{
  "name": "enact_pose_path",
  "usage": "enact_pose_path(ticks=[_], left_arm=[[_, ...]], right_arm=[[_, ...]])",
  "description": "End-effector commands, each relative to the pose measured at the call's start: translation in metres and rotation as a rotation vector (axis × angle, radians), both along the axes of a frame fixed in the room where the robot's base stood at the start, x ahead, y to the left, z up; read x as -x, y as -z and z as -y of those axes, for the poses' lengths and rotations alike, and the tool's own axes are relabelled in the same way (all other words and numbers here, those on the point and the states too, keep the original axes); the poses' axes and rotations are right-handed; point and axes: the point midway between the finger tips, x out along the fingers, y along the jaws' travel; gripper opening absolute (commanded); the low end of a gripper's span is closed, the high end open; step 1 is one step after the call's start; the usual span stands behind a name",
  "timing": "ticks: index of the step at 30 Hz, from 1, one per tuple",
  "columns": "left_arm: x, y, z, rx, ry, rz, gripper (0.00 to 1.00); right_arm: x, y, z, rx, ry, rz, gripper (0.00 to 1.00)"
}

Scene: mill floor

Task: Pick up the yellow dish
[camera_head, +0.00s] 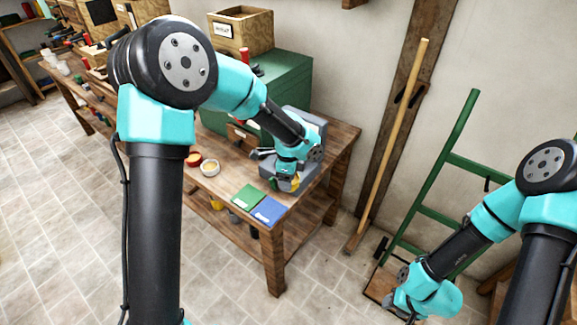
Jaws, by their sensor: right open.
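A small yellow thing (296,183), possibly the yellow dish, shows at the low grey part of a grey machine (309,120) on the wooden table. My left arm's wrist covers much of it, so its shape cannot be made out. My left arm reaches over the table, and its wrist is just above and beside the yellow thing. My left gripper (262,153) is small and dark there; its jaw state cannot be made out. My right gripper (400,312) is open, low at the lower right by the green ladder's foot, far from the table.
A green cabinet (285,77) stands behind.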

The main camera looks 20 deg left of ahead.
Motion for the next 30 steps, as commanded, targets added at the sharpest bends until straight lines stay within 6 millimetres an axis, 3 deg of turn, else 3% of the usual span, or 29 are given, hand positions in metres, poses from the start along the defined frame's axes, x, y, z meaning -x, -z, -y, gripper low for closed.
enact_pose_path(ticks=[6, 24, 30], left_arm=[[0.015, -0.002, 0.005, 0.0, 0.001, 0.0, 0.42], [0.017, 0.0, 0.005, 0.0, 0.006, -0.001, 0.42], [0.038, 0.01, 0.011, -0.001, 0.079, -0.004, 0.42]], right_arm=[[0.0, 0.0, 0.0, 0.0, 0.0, 0.0, 0.43], [0.0, 0.0, 0.0, 0.0, 0.0, 0.0, 0.43], [0.0, 0.0, 0.0, 0.0, 0.0, 0.0, 0.43]])
